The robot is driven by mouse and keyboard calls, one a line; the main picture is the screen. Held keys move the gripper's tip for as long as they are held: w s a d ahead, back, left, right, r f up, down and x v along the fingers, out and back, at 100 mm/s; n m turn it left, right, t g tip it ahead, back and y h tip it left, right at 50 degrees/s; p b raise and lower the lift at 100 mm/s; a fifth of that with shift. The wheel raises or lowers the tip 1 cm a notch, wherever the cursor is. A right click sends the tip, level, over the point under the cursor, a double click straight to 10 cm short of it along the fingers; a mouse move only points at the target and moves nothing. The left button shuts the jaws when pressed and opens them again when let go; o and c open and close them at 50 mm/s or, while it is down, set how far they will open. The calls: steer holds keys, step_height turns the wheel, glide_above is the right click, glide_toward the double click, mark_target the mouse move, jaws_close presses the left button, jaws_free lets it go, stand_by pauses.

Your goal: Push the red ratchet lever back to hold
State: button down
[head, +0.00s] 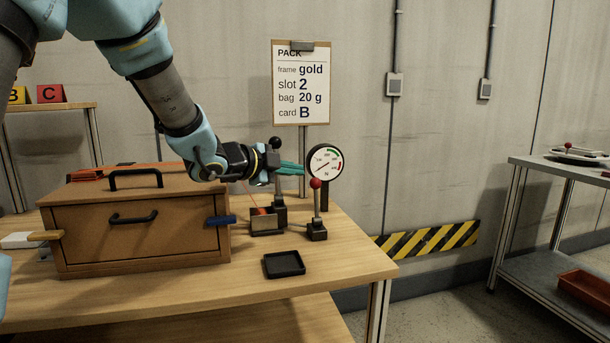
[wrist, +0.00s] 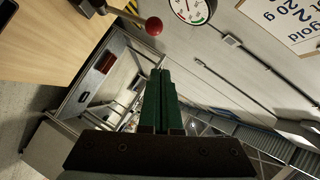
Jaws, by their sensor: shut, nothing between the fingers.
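The red ratchet lever stands near the right end of the bench, with a red ball knob (head: 316,184) on a thin grey upright rod and a dark base (head: 316,232). My gripper (head: 302,168) has green fingers, closed together and empty, just up and left of the knob in the head view. In the wrist view the knob (wrist: 153,26) is above and slightly left of the fingertips (wrist: 160,72), with a gap in the picture. Whether they touch in depth I cannot tell.
A black-knobbed lever (head: 275,143) stands just left, partly behind my wrist. A round gauge (head: 325,162) is behind the red lever. A wooden box (head: 140,242) fills the bench's left side. A black tray (head: 284,264) lies in front; the bench's front right corner is clear.

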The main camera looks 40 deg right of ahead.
steer(key=shift+v, duration=2.1)
steer(key=shift+d+r, duration=0.1)
